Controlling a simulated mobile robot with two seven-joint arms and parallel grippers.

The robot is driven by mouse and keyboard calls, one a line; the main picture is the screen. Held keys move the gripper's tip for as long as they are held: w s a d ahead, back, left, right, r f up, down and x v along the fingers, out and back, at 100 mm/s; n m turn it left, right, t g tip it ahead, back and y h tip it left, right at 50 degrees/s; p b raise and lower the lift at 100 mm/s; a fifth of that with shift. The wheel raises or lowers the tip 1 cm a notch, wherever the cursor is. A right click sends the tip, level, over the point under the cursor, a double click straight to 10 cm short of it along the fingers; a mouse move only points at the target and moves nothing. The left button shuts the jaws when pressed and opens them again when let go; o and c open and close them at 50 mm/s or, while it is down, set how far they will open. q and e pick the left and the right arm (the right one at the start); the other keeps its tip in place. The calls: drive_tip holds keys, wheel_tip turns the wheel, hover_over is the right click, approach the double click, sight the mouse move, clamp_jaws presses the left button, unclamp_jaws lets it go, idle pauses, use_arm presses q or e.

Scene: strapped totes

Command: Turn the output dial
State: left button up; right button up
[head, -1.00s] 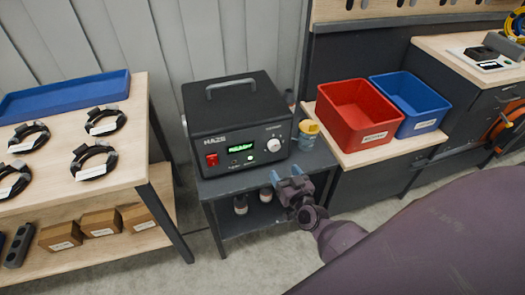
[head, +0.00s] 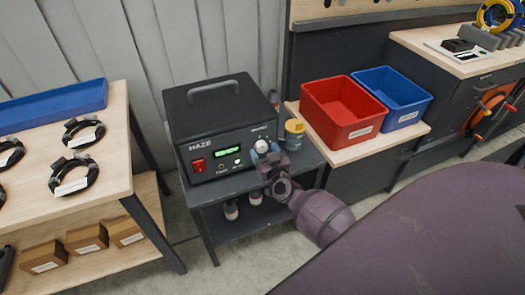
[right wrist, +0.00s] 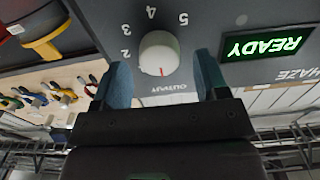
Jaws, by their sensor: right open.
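The black haze machine (head: 222,120) stands on a small dark table, its front panel facing me. Its output dial (head: 261,146) is a white round knob on the right of the panel. In the right wrist view the dial (right wrist: 159,54) carries a red mark, with numbers around it. A green display (right wrist: 264,46) there reads READY. My right gripper (head: 268,156) is in front of the dial. In the right wrist view its two blue fingers (right wrist: 163,80) are apart, one on each side of the dial, with gaps between them and the knob. My left gripper is not in view.
A yellow-lidded jar (head: 294,132) stands on the small table beside the machine. Red (head: 345,112) and blue (head: 395,98) bins sit on a bench to the right. A table (head: 110,175) with coiled cables is on the left.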

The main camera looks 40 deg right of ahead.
drive_tip(key=shift+w+d, duration=0.15)
drive_tip(key=shift+w, duration=0.45)
drive_tip(key=shift+c, duration=0.6)
drive_tip(key=c, duration=0.8)
drive_tip(key=shift+o, duration=0.2)
drive_tip(key=shift+m, duration=0.3)
